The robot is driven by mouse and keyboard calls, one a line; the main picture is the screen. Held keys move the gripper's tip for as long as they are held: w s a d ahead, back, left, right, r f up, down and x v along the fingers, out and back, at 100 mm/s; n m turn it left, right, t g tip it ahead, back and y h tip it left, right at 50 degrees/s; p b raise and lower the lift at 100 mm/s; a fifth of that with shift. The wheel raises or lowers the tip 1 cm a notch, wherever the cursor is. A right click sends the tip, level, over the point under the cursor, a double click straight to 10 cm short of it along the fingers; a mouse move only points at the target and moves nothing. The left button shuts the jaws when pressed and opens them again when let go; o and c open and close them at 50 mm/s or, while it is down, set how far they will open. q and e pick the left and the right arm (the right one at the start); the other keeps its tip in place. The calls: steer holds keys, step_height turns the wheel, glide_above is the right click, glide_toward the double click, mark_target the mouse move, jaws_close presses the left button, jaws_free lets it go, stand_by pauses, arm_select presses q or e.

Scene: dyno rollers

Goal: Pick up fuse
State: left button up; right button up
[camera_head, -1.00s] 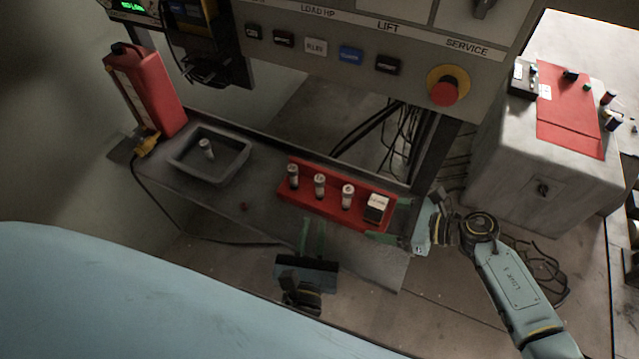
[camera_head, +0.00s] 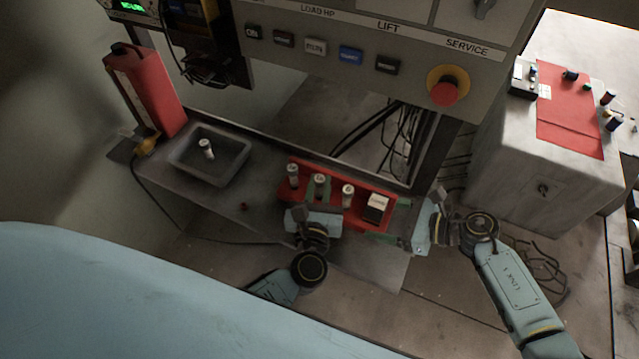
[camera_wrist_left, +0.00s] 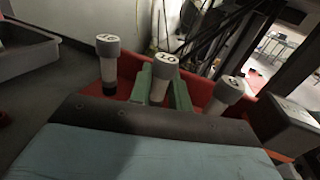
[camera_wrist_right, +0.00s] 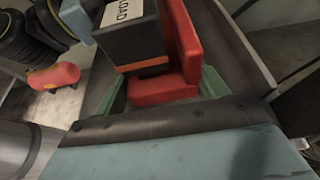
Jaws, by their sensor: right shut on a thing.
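A red rack (camera_head: 300,205) on the bench holds three upright grey-capped fuses. The left fuse (camera_wrist_left: 108,62) and right fuse (camera_wrist_left: 226,92) stand just outside the fingers. My right gripper (camera_wrist_right: 165,92) is shut on the rack's right end, beside the black and orange block labelled "LOAD" (camera_wrist_right: 135,40).
A red canister (camera_head: 150,90) stands at the bench's left end. A panel with buttons and a red emergency knob (camera_head: 444,92) overhangs the back. A small red thing (camera_head: 244,206) lies on the bench between tray and rack. Cables hang behind the rack.

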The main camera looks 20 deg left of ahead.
mark_target(319, 179)
arm_select(q)
steer(key=shift+c, duration=0.3)
jaws_close()
step_height(319, 179, up, 17)
stand_by(1.2)
arm_select(e)
steer(key=o, duration=1.3)
